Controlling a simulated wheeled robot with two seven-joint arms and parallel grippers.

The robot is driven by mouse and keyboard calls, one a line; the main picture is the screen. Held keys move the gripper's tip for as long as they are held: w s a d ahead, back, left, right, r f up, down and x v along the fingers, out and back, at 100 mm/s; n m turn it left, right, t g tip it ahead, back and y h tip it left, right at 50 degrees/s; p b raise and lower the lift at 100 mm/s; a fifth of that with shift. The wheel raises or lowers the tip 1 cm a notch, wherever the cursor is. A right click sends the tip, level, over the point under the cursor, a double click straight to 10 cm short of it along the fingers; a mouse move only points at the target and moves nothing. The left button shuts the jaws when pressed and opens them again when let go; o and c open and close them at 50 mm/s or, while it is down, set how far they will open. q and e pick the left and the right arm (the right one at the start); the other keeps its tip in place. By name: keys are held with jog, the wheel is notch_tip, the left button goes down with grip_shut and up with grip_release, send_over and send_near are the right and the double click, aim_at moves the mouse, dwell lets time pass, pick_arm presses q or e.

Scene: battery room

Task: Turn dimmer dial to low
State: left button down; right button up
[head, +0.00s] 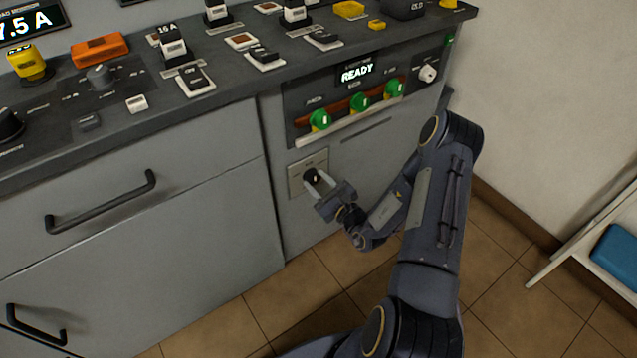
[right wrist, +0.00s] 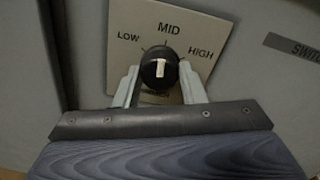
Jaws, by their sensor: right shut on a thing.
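The dimmer dial (right wrist: 158,70) is a black round knob with a pale pointer mark. It sits on a beige plate (right wrist: 125,20) marked LOW, MID and HIGH. In the right wrist view the pale mark is near upright, roughly toward MID, though its exact setting is hard to read. The plate (head: 294,178) and the dial (head: 311,175) also show low on the cabinet front in the head view. My right gripper (head: 318,183) is shut on the dial, with one finger at each side; it also fills the lower right wrist view (right wrist: 160,88). My left gripper is not in view.
Above the dial is a panel with green knobs (head: 320,120), a READY display (head: 356,73) and a pale rail (head: 345,129). A drawer handle (head: 100,203) juts out at left. The countertop (head: 225,80) holds several switches. A white rack (head: 560,257) stands at right.

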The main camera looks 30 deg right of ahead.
jog(key=n, duration=0.2)
jog(key=shift+n, duration=0.3)
jog(key=n, duration=0.2)
jog(key=shift+n, duration=0.3)
jog(key=n, duration=0.5)
jog(key=shift+f+b, duration=0.1)
jog(key=shift+b, duration=0.25)
jog(key=o, duration=1)
jog(key=shift+s, duration=0.1)
jog(key=s+p, duration=0.1)
jog(key=s, duration=0.6)
jog(key=shift+s+d, duration=0.3)
jog(key=shift+s, duration=0.05)
jog(key=shift+r, duration=0.2)
